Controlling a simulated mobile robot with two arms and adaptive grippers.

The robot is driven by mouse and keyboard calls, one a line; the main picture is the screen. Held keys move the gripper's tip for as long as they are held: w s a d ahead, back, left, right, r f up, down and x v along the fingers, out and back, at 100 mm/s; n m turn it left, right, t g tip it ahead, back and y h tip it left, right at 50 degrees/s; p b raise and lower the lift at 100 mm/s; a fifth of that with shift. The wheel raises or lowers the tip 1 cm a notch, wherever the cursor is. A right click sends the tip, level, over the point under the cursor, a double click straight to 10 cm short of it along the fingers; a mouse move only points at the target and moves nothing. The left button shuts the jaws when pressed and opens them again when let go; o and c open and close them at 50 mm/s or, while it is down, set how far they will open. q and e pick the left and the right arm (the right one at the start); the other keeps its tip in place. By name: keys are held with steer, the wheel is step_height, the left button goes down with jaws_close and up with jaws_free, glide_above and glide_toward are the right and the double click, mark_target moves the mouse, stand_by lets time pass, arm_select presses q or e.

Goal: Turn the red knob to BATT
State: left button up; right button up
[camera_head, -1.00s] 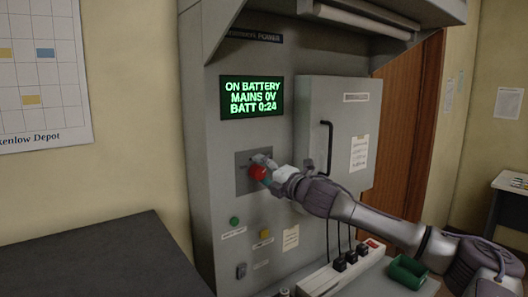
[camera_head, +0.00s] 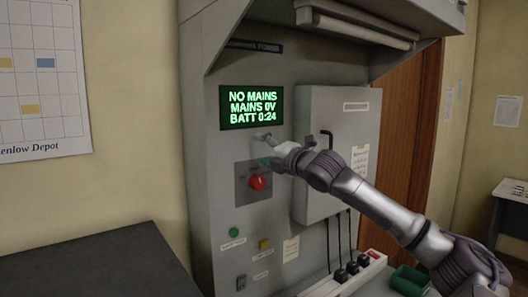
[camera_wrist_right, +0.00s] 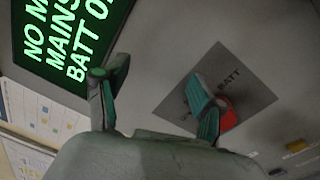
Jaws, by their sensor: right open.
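The red knob (camera_head: 257,183) sits on a dark square plate (camera_head: 245,194) on the grey console front. In the right wrist view the knob (camera_wrist_right: 230,114) is partly hidden behind one finger, and the plate carries a BATT label (camera_wrist_right: 229,78); I cannot tell where the knob points. My right gripper (camera_head: 266,148) is open and empty, just above the knob and apart from it. Its fingers also show in the right wrist view (camera_wrist_right: 159,85). The green display (camera_head: 252,107) reads NO MAINS, MAINS 0V, BATT 0:24. My left gripper is not in view.
A grey cabinet door (camera_head: 312,205) with a black handle stands right of the plate. A green button (camera_head: 234,232) and a yellow button (camera_head: 265,245) are below the knob.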

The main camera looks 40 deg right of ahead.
steer(key=s+f+m+b, duration=0.1)
steer(key=m+b, duration=0.2)
steer(key=s+a+f+m+b, duration=0.1)
steer(key=s+f+m+b, duration=0.1)
steer(key=m+b, duration=0.1)
steer(key=s+a+f+m+b, duration=0.1)
steer(key=m+b, duration=0.2)
steer(key=b, duration=0.1)
steer(key=shift+s+a+f+m, duration=0.15)
steer(key=shift+s+f+m, duration=0.1)
steer(key=shift+s+m, duration=0.05)
steer(key=m+b, duration=0.9)
steer(key=m, duration=0.3)
glide_toward(261, 185)
steer(key=shift+g, duration=0.3)
steer(key=w+p, duration=0.4)
steer(key=w, duration=0.1)
steer(key=w+r+p, duration=0.1)
steer(key=w+p, duration=0.1)
steer(key=p, duration=0.1)
steer(key=shift+w+d, duration=0.25)
steer(key=shift+w, duration=0.1)
steer(key=shift+w+d+f, duration=0.1)
steer(key=shift+w+f, duration=0.1)
steer(key=shift+w, duration=0.5)
steer(key=c, duration=1.1)
